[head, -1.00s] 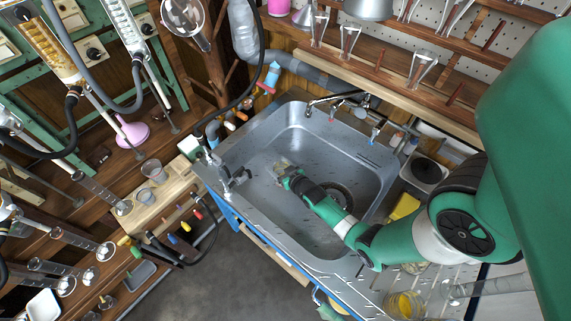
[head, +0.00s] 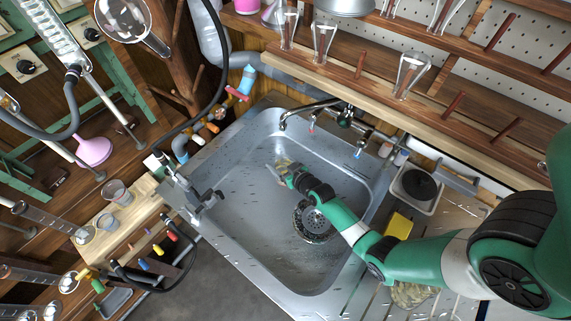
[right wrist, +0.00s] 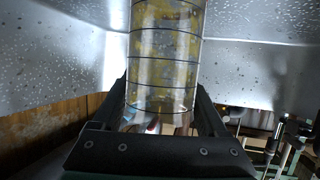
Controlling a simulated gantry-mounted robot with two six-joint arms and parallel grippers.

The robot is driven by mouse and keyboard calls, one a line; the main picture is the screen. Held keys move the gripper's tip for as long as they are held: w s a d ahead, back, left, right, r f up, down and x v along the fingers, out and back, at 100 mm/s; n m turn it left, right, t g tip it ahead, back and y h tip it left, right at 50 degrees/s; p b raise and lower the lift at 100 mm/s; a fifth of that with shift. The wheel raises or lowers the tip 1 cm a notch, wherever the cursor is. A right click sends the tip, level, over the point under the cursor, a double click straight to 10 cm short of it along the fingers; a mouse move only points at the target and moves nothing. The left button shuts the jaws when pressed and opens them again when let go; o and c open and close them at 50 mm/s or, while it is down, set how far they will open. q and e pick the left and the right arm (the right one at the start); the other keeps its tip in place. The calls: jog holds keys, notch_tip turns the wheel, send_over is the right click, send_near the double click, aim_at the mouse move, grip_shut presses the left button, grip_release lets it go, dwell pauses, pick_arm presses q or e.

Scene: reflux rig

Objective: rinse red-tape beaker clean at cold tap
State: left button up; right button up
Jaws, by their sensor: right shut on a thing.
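My right gripper (head: 287,174) is inside the steel sink (head: 235,235), low and a little in front of the spout (head: 284,125). It is shut on a clear glass beaker, which shows in the right wrist view (right wrist: 165,60) between the two jaws. The glass has dark ring lines and patchy yellow-brown residue. A reddish patch shows low on it; I cannot tell if this is the tape. In the head view the beaker is small and mostly hidden by the gripper. A blue-tipped tap (head: 358,153) and a red-tipped tap (head: 312,129) are at the sink's back. No water stream shows.
The drain (head: 315,218) lies beside my right forearm. A grey metal fixture (head: 205,200) stands on the left sink rim. A yellow sponge (head: 398,225) lies right of the sink. Glass beakers (head: 115,192) stand on a wooden ledge at left. The sink's front left floor is clear.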

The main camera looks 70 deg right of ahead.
jog(key=shift+d+f+b, duration=0.15)
jog(key=shift+f+b, duration=0.2)
jog(key=shift+f, duration=0.1)
jog(key=shift+w+a+f, duration=0.1)
jog(key=shift+a, duration=0.3)
jog(key=shift+d, duration=0.1)
jog(key=shift+f, duration=0.15)
jog(key=o, duration=1.4)
jog(key=shift+o, duration=0.2)
